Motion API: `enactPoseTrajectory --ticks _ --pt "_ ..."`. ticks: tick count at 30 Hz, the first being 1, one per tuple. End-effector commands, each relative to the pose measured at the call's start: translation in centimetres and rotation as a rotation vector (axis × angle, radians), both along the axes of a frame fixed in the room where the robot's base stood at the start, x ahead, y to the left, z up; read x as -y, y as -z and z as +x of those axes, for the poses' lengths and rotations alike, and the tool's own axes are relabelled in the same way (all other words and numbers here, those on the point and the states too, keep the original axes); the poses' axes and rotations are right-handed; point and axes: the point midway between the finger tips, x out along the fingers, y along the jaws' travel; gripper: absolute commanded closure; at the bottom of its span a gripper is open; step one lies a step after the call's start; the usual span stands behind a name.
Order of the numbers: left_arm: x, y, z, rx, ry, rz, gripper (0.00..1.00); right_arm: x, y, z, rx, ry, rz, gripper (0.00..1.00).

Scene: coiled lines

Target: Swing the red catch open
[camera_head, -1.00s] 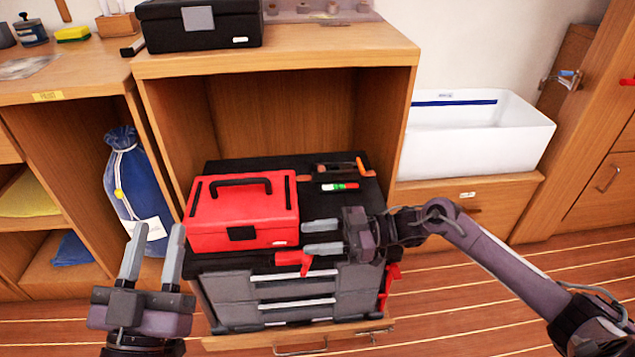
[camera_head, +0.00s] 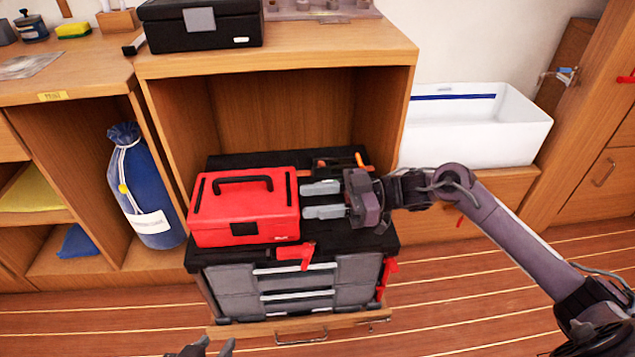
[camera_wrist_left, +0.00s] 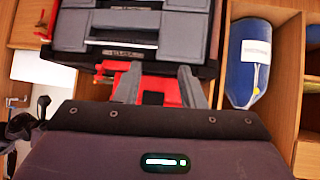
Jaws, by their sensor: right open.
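The red catch (camera_head: 295,253) sits at the top front edge of the grey and black drawer chest (camera_head: 225,285). It also shows in the left wrist view (camera_wrist_left: 113,66), partly beside a finger. A second red catch (camera_head: 388,275) is on the chest's right side. My left gripper (camera_head: 212,346) is mostly below the head view's bottom edge. My right gripper (camera_head: 308,200) is open and empty over the chest top, beside the red toolbox and behind the front catch.
The red toolbox (camera_head: 225,210) stands on the chest top, with its black latch facing front. Orange-handled tools (camera_head: 350,161) lie behind my right gripper. A blue bag (camera_head: 145,195) stands in the left cubby. A white bin (camera_head: 470,135) is at right. Floor in front is clear.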

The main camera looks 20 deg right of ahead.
Motion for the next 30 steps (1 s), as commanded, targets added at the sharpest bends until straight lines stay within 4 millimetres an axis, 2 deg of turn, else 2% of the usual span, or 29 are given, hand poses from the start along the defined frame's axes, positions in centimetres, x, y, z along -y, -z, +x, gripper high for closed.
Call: enactPoseTrajectory --ticks 6,15,25,28,30 --pt "-0.8 3.1 -3.3 -0.184 0.017 0.074 0.64 0.0 -2.1 0.0 0.0 0.0 -0.001 0.58" --pt "-1.3 4.7 -5.3 -0.287 0.028 0.115 0.64 0.0 -3.1 0.0 0.0 0.0 -0.001 0.58" --pt "-1.3 4.8 -5.2 -0.283 0.027 0.114 0.64 -0.2 -2.8 0.0 0.001 0.005 0.004 0.6" --pt "-0.9 3.6 -3.5 -0.201 0.019 0.081 0.64 -1.2 -0.8 -0.2 0.014 0.044 0.026 0.6" --pt "-0.4 2.1 -1.7 -0.103 0.01 0.042 0.64 -2.2 1.5 -0.3 0.033 0.11 0.053 0.6"
